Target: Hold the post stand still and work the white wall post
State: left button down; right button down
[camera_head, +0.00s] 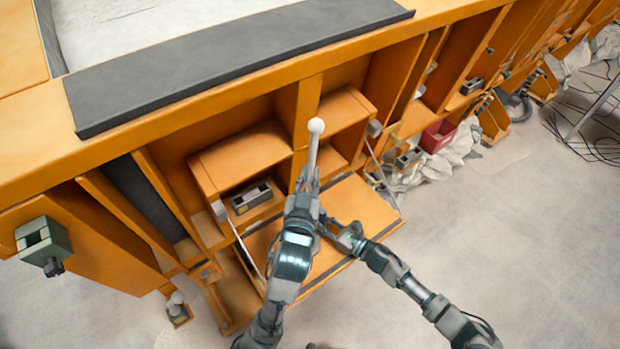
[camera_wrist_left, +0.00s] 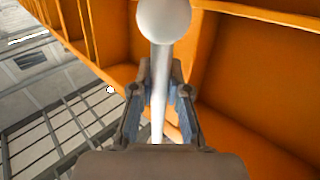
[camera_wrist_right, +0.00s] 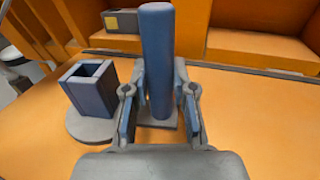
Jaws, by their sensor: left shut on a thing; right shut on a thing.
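The white wall post (camera_head: 315,145) is a pale rod with a ball on top. It rises from my left gripper (camera_head: 307,178), which is shut on it. The left wrist view shows its shaft between the fingers and its ball (camera_wrist_left: 164,18) above them. The post's lower end is hidden. My right gripper (camera_wrist_right: 160,85) is shut on an upright blue-grey cylinder of the post stand (camera_wrist_right: 157,45), above a small grey plate. An empty square socket (camera_wrist_right: 90,88) on a round grey base stands just left of it. My left arm hides the stand in the head view.
The stand is on an orange fold-down shelf (camera_head: 362,208) hung on thin rods. Orange cubbies (camera_head: 240,155) lie behind it, one with a grey box (camera_head: 251,197). A dark bar (camera_head: 240,62) edges the sandbed above. A green-grey fixture (camera_head: 43,243) is at far left.

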pick_arm(q)
jog(key=s+d, duration=0.4)
jog(key=s, duration=0.2)
jog(key=shift+s+d, duration=0.25)
jog(key=shift+d, duration=0.1)
dwell(0.5)
pick_arm(e)
jog(key=c, duration=0.9)
grip_release()
jog(key=v, duration=1.1)
jog(key=shift+s+d, duration=0.2)
jog(key=shift+d, duration=0.15)
jog(key=shift+s+d, duration=0.1)
jog(key=shift+d, duration=0.05)
jog(key=shift+f, duration=0.1)
